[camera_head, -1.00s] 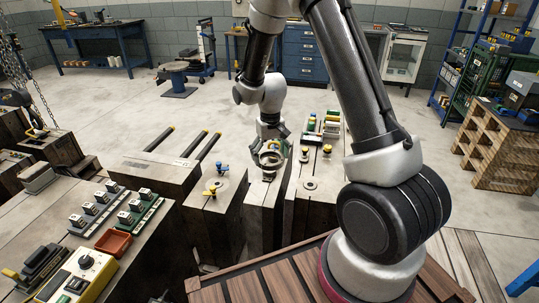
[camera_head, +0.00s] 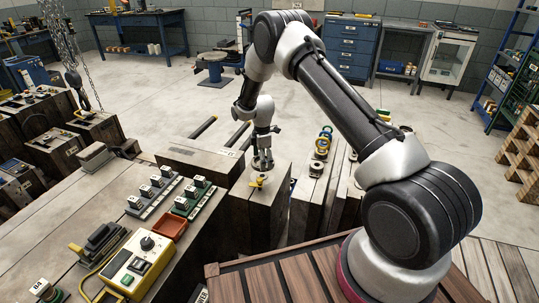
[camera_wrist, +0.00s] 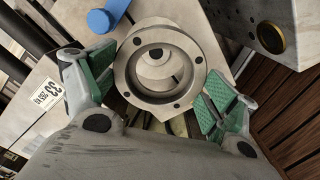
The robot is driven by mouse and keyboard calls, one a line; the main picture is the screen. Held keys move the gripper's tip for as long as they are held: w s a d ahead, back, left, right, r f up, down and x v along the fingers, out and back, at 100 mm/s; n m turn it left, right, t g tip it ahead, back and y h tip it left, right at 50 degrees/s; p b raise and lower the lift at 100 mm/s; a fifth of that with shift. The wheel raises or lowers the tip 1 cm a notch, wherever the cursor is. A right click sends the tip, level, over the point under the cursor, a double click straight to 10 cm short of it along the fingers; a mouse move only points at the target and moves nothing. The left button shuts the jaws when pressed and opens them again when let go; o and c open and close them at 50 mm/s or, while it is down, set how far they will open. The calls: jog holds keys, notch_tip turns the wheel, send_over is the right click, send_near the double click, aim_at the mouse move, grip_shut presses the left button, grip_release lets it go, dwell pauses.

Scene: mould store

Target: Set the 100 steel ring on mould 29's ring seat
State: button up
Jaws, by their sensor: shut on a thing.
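My gripper (camera_wrist: 158,92) is shut on a steel ring (camera_wrist: 127,78), a pale flanged ring with several small holes, with green pads on either side of it. In the head view my gripper (camera_head: 262,158) holds the ring just above a mould block (camera_head: 256,213) with a yellow handle (camera_head: 257,184) on top. Through the ring's opening in the wrist view, a round pale seat with a dark centre hole shows, roughly in line with it. I cannot tell whether the ring touches it. No number 29 is readable.
A blue knob (camera_wrist: 99,21) stands close to the ring. A label reading 33 (camera_wrist: 47,93) lies to the left. A neighbouring block (camera_wrist: 274,18) has a brass-lined hole. Slab moulds (camera_head: 309,188) with coloured rings (camera_head: 323,143) stand right. A yellow control box (camera_head: 131,265) is front left.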

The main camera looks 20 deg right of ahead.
aim_at(262, 176)
jog(key=shift+w+a+f+n, duration=0.15)
jog(key=shift+w+f+n, duration=0.2)
jog(key=shift+f+n, duration=0.35)
jog(key=shift+f, duration=2.35)
jog(key=shift+f, duration=0.7)
jog(key=o, duration=1.4)
jog(key=shift+c, duration=0.2)
